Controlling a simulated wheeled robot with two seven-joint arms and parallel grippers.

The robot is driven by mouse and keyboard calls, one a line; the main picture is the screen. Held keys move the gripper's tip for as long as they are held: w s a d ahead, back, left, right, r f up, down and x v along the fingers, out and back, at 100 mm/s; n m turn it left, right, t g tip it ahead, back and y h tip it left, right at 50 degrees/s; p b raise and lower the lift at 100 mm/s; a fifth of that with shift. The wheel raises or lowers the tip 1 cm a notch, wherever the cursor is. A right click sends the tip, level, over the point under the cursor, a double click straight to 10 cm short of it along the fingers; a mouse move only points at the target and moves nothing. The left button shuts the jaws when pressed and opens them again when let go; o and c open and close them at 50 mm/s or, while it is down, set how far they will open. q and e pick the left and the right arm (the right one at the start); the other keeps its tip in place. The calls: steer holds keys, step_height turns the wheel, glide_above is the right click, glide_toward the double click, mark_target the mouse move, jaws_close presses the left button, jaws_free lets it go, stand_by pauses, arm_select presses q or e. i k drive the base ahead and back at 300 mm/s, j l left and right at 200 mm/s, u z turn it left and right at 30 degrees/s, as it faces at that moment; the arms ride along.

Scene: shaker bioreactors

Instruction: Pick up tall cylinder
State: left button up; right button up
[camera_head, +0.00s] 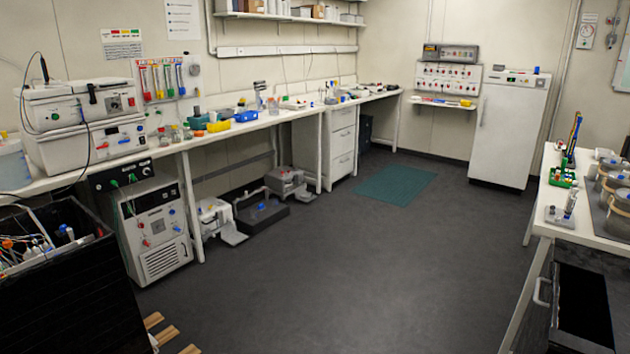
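No gripper of mine shows in the head view. On the white bench (546,229) at the right, a small clear upright cylinder (571,201) stands by a pale block near the front edge. Behind it, a tall thin upright item (573,136) with blue, yellow and red parts rises by a green rack (563,178). I cannot tell which of these, if either, is the tall cylinder. Small upright vessels on the long left bench (222,137) are too small to make out.
Dark floor (330,270) lies open between the benches, with a green mat (396,185) farther back. A black open bin (70,295) with cables stands front left. A white cabinet (510,125) stands at the back. Grey containers (615,185) sit on the right bench.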

mark_target(257, 91)
steer(key=i+z, duration=0.2)
steer(key=i, duration=5.15)
steer(key=i+l+u, duration=0.15)
steer(key=i, duration=0.35)
steer(key=i+l, duration=0.1)
steer(key=i, duration=0.45)
steer(key=i+l+u, duration=0.15)
steer(key=i+u, duration=0.35)
steer(key=i+l+u, duration=0.3)
steer(key=u, duration=0.15)
steer(key=i+l+u, duration=0.8)
steer(key=l, duration=0.25)
steer(key=l+u, duration=0.2)
steer(key=i+l, duration=0.05)
